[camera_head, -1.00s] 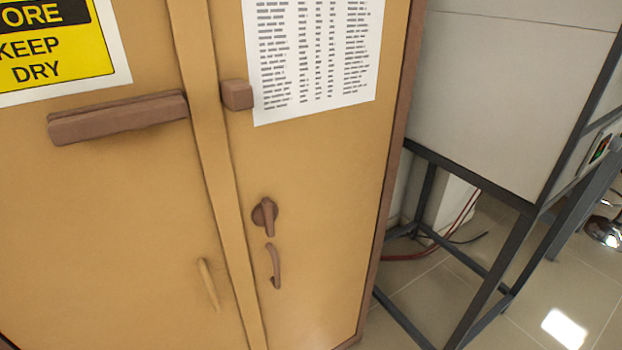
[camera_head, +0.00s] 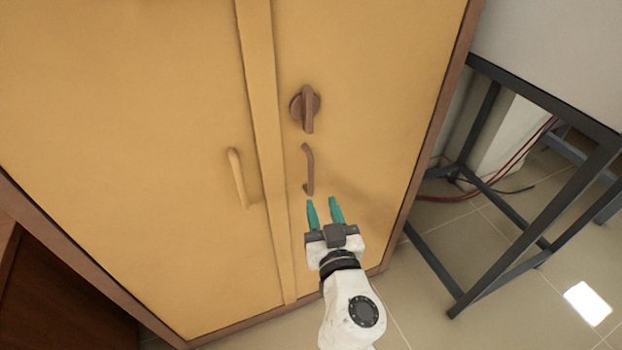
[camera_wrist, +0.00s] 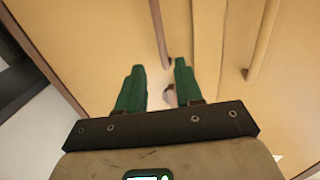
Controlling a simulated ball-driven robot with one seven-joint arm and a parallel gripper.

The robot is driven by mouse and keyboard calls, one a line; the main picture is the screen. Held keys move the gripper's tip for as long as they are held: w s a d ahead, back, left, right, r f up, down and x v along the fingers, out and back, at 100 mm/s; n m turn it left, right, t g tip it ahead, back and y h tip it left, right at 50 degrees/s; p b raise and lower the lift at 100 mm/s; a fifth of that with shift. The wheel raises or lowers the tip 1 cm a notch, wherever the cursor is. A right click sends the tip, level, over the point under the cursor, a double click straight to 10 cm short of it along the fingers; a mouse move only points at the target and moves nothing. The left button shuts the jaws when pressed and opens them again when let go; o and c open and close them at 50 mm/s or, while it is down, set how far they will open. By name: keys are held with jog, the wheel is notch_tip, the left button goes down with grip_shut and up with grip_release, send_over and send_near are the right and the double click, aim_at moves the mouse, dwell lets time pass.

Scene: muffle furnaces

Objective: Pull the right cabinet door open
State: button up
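The right cabinet door (camera_head: 370,110) is tan and shut. Its brown curved handle (camera_head: 308,168) sits below a brown round latch knob (camera_head: 305,107). My gripper (camera_head: 321,202) is open, with two green fingers apart, just below the handle's lower end in the head view. In the wrist view the handle (camera_wrist: 159,35) appears ahead of my gripper (camera_wrist: 160,68), roughly in line with the gap between the fingers. Nothing is between the fingertips that I can make out as held. I cannot tell whether a finger touches the door.
The left door (camera_head: 130,130) is shut and has a tan handle (camera_head: 238,178). A vertical strip (camera_head: 265,130) separates the doors. A dark metal stand (camera_head: 500,190) with cables (camera_head: 450,198) stands to the right. Tiled floor (camera_head: 500,290) shows at lower right.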

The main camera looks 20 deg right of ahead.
aim_at(312, 175)
jog(key=p+x, duration=0.1)
jog(key=x, duration=0.9)
jog(key=shift+w+a, duration=0.1)
jog(key=shift+w, duration=0.3)
jog(key=shift+c, duration=0.3)
grip_shut()
